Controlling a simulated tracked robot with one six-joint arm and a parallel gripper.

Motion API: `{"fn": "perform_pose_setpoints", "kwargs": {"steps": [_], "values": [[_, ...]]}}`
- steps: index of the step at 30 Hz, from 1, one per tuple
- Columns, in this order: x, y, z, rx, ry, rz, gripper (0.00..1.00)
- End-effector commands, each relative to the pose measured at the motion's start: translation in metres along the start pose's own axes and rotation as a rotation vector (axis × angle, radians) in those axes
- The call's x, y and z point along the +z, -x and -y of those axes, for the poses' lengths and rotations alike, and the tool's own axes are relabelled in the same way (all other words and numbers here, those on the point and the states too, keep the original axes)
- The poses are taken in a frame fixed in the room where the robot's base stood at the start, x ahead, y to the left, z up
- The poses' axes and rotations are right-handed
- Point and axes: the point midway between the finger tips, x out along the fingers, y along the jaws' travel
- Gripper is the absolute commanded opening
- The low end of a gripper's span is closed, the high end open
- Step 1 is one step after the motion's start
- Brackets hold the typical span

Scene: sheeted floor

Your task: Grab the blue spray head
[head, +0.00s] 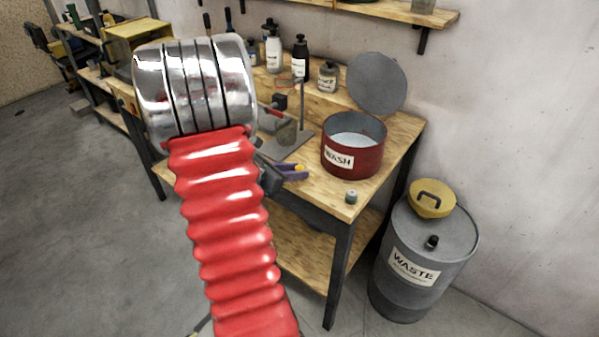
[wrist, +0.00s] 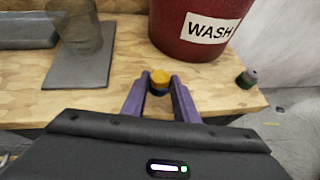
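A small piece with a yellow-orange top and a dark blue lower part (wrist: 159,83) is at the bench's front edge; it seems to be the blue spray head. In the head view its yellow top (head: 299,168) shows at my purple fingers. My gripper (wrist: 160,80) has its two purple fingers apart, one on each side of this piece. It also shows in the head view (head: 296,174), partly behind my arm. I see no clear grip on the piece, and whether the fingers touch it is hard to tell.
A red WASH tub (head: 352,160) stands to the right on the wooden bench (head: 318,206). A small green-grey piece (head: 351,197) lies at the front corner. A grey plate with a cup (wrist: 80,38) is at left. A grey WASTE drum (head: 420,262) stands right of the bench.

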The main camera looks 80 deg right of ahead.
Motion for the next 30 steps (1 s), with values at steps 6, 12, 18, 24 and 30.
{"fn": "perform_pose_setpoints", "kwargs": {"steps": [6, 12, 18, 24, 30], "values": [[0.0, 0.0, 0.0, 0.0, 0.0, 0.0, 0.11], [0.0, 0.0, 0.0, 0.0, 0.0, 0.0, 0.02], [0.001, 0.001, 0.0, 0.001, 0.0, 0.0, 0.02], [0.013, 0.007, -0.001, 0.002, -0.003, 0.002, 0.02], [0.037, 0.02, -0.001, 0.002, -0.005, 0.002, 0.02]]}}
